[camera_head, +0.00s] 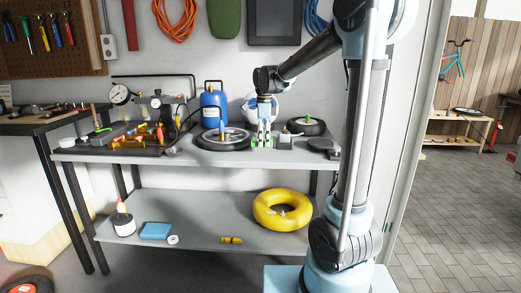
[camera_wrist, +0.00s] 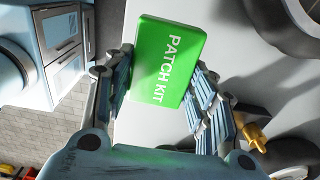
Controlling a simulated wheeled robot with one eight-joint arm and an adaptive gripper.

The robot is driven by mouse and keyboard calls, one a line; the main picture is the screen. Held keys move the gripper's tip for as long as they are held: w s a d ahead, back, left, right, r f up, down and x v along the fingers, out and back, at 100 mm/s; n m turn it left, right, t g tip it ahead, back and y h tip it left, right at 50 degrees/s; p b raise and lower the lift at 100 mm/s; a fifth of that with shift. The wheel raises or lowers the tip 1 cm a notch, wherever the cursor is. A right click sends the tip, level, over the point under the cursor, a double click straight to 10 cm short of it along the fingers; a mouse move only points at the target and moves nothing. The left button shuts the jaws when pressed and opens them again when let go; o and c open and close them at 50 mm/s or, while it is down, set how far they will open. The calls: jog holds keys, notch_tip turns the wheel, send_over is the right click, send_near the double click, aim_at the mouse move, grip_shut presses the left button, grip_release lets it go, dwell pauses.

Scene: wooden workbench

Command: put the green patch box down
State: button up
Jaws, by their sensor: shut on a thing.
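The green patch box (camera_wrist: 168,55), marked "PATCH KIT", lies between the fingers of my gripper (camera_wrist: 163,85) in the wrist view, with a finger against each side. In the head view my gripper (camera_head: 264,138) points down at the top of the grey workbench (camera_head: 90,157). Only small green bits of the box show there, around the fingertips at bench height. I cannot tell whether the box touches the bench top.
A blue tank (camera_head: 213,108) stands behind. Tools crowd the bench's left. A yellow ring (camera_head: 282,210) lies on the lower shelf.

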aim_at(264, 157)
jog(key=shift+f, duration=2.65)
jog(key=o, duration=1.1)
jog(key=shift+c, duration=0.2)
